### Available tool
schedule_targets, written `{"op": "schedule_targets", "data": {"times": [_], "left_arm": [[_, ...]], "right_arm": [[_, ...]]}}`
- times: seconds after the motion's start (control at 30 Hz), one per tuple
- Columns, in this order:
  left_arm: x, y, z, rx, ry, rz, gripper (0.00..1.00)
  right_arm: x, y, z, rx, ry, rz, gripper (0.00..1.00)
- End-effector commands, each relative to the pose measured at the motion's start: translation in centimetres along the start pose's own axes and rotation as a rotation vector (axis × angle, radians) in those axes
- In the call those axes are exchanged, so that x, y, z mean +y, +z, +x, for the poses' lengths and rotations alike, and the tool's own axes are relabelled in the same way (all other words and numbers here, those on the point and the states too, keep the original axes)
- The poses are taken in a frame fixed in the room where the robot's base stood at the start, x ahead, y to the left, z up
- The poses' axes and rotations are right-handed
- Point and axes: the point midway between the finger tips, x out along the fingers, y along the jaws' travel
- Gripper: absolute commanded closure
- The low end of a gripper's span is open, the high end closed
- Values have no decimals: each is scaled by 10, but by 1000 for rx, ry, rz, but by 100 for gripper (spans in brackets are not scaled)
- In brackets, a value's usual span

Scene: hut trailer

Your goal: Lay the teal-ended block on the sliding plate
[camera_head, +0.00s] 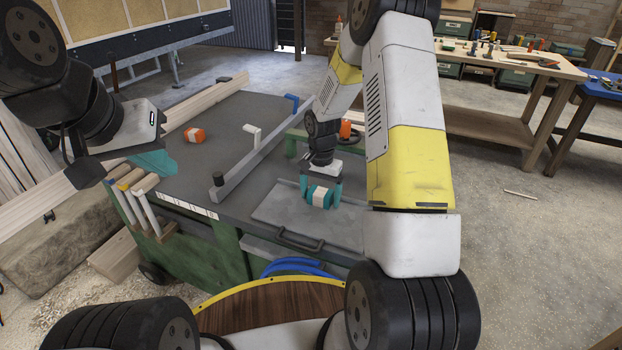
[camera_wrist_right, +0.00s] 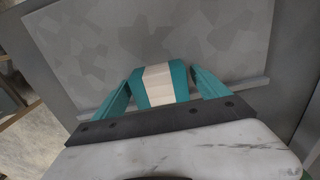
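The teal-ended block (camera_head: 320,196), pale in the middle, is between the teal fingers of my right gripper (camera_head: 320,192). The plate also fills the top of the right wrist view (camera_wrist_right: 240,40). My left gripper (camera_head: 155,162) hangs over the bench's left edge with its teal fingers seen edge-on and no object visible in it.
A grey fence bar (camera_head: 245,165) crosses the dark bench top (camera_head: 215,165), with a white upright piece (camera_head: 252,135) beside it. An orange-ended block (camera_head: 195,135) lies on the left part. A handle (camera_head: 300,241) is at the plate's front edge. Long timbers (camera_head: 200,102) lie along the back left.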

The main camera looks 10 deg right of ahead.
Motion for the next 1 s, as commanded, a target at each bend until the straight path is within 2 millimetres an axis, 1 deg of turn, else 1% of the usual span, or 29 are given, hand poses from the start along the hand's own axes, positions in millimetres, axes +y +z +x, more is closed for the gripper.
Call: {"op": "schedule_targets", "data": {"times": [0.17,0.27,0.37,0.6,0.7,0.8,0.97,1.0], "left_arm": [[0,0,0,0,0,0,100],[0,0,0,0,0,0,100],[0,0,0,0,0,0,100],[0,0,0,0,0,0,100],[0,0,0,0,0,0,100],[0,0,0,0,0,0,100],[0,0,0,0,0,0,100],[0,0,0,0,0,0,100]], "right_arm": [[0,0,-1,0,0,0,15],[0,0,-7,2,-1,0,15],[-1,-1,-22,4,-2,0,15],[-1,-1,-75,5,-3,0,15],[-1,-1,-94,4,-2,-1,15],[0,-1,-109,3,-2,1,15],[0,0,-123,3,-2,-3,15],[1,2,-128,7,-6,-8,15]]}}
